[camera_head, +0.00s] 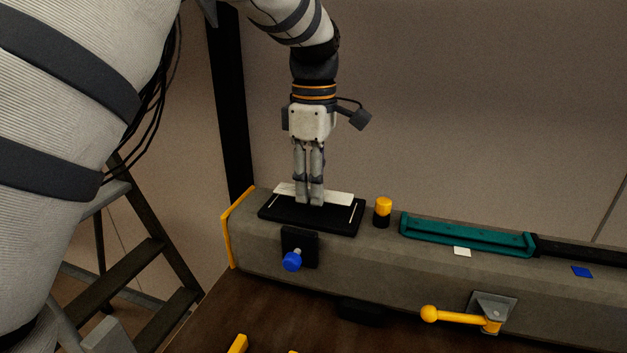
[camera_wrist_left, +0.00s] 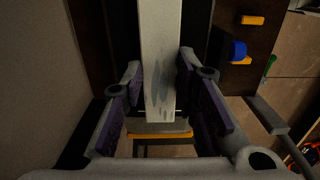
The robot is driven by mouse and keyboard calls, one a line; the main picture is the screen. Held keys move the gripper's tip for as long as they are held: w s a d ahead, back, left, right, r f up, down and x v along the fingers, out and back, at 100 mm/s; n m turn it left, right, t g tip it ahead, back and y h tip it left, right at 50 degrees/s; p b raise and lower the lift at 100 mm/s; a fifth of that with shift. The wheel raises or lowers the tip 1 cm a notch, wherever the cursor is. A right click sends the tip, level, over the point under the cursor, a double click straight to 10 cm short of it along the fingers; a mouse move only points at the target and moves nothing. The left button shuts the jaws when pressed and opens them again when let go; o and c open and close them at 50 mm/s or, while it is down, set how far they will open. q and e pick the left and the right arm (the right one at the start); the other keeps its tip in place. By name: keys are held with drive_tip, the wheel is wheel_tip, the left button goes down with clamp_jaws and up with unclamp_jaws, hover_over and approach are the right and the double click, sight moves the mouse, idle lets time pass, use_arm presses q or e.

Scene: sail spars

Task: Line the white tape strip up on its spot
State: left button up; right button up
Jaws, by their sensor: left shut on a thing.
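The white tape strip (camera_head: 340,197) is a long flat white piece. It shows on both sides of my left gripper (camera_head: 309,200), along the far edge of a black pad (camera_head: 310,222) on the grey beam. Thin pale lines mark the pad near its two ends. The left gripper points straight down, shut on the strip. In the left wrist view the strip (camera_wrist_left: 161,60) runs lengthwise between the purple-padded fingers (camera_wrist_left: 160,88). The fingers hide the strip's middle in the head view. I cannot tell whether the strip touches the pad. My right gripper is not in view.
A yellow-topped black peg (camera_head: 383,211) stands right of the pad. Farther right lies a teal tray (camera_head: 465,236). A blue knob (camera_head: 292,261) and a yellow-handled lever (camera_head: 460,317) stick out of the beam's front. A ladder (camera_head: 130,255) stands at the left.

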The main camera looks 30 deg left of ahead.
use_arm(q)
drive_tip(key=shift+f, duration=0.85)
drive_tip(key=o, duration=1.1)
drive_tip(key=shift+c, duration=1)
drive_tip(key=shift+r, duration=3.5)
